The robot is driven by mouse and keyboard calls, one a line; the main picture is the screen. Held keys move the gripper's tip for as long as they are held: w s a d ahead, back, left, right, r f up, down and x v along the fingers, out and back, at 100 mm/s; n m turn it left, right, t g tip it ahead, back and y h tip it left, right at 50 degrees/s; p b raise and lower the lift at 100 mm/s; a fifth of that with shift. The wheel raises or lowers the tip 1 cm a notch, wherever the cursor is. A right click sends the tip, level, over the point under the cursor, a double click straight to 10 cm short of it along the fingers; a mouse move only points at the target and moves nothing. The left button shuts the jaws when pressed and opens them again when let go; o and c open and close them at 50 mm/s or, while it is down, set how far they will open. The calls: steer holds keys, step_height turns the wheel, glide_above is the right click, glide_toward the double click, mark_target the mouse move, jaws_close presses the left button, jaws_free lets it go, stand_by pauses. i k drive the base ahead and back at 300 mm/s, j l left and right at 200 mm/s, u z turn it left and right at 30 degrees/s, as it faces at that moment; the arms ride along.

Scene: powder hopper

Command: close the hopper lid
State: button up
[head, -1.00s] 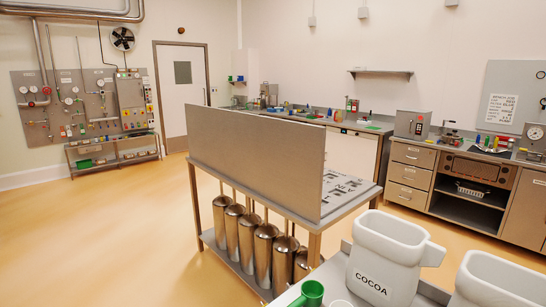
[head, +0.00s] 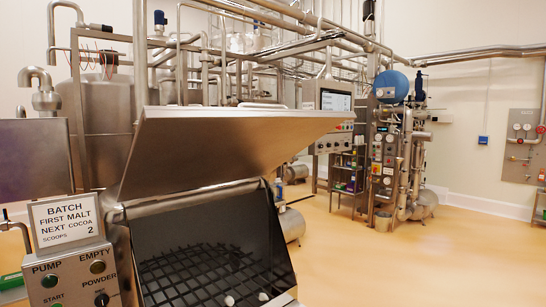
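The hopper lid (head: 215,145) is a broad stainless steel panel. It stands raised and tilted above the open hopper (head: 205,265). The hopper's dark inside shows below it, with a black grid across the opening and two small white pieces near the front of the grid. The lid's upper edge carries a pale bar or handle at the back. The hopper's front lower part is cut off by the picture's bottom edge. My gripper is not in this view.
A control box (head: 75,280) with buttons and a knob stands left of the hopper, under a batch sign (head: 68,218). Pipes and a steel tank (head: 100,125) are behind. A screen panel (head: 333,115) stands behind right. The floor at right (head: 420,265) is clear.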

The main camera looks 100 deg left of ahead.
mark_target(174, 148)
steer(key=u, duration=2.8)
steer(key=k+j+z, duration=0.15)
steer(key=z, duration=0.2)
steer(key=k+j, duration=0.05)
steer(key=j, duration=0.05)
